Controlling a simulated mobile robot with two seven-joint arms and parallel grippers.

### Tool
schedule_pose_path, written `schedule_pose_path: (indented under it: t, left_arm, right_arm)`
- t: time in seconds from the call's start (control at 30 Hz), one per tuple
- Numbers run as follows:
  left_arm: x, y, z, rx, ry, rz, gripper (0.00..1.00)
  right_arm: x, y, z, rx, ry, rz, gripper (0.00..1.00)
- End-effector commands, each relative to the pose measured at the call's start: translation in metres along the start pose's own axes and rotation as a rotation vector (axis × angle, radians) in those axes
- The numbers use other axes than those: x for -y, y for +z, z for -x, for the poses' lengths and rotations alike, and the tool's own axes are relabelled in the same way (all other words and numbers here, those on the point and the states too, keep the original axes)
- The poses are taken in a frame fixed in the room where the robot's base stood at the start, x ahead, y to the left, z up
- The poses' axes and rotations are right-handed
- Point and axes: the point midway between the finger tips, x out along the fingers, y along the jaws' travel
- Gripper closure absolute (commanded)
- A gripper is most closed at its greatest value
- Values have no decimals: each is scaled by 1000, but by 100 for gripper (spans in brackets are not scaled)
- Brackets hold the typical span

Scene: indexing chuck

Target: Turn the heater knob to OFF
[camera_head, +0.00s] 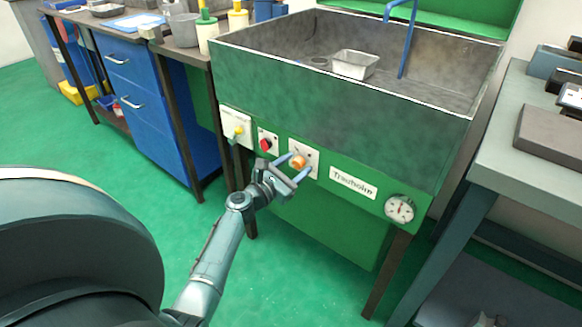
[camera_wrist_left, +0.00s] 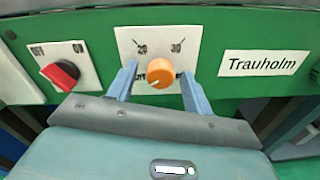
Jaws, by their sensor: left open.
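The orange round knob (camera_head: 298,162) sits on a white plate on the green front panel of the sink unit. In the left wrist view the orange knob (camera_wrist_left: 160,72) has marks 20 and 30 above it. Lower labels beside it are partly hidden by the fingers. A small pale mark on the knob's face points to the lower left. My left gripper (camera_head: 295,168) is open, with its blue fingers on either side of the knob. In the left wrist view the gripper (camera_wrist_left: 158,80) shows gaps beside the knob; contact is not visible. My right gripper is not in view.
A red knob (camera_wrist_left: 61,75) with OFF and ON labels is left of the orange one. A yellow knob (camera_head: 239,130) is further left. A Trauholm nameplate (camera_head: 353,183) and a round gauge (camera_head: 399,208) are to the right. The sink (camera_head: 340,110) rises above.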

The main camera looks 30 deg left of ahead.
Motion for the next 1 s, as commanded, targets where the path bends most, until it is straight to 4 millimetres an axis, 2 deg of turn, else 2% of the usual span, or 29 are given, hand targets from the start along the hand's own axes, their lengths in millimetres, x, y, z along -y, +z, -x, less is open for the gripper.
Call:
schedule_pose_path:
  t: [0.17,0.5,0.63,0.8,1.0]
  left_arm:
    - [0,0,16,-2,1,0,50]
    - [0,-1,90,-4,1,0,50]
    - [0,-1,112,-3,0,1,50]
    - [0,0,128,-1,-1,2,50]
    - [0,0,132,0,0,1,50]
  right_arm:
    - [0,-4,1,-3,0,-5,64]
    - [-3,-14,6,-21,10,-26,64]
    - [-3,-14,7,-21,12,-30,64]
    - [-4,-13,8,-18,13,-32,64]
    - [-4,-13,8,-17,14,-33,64]
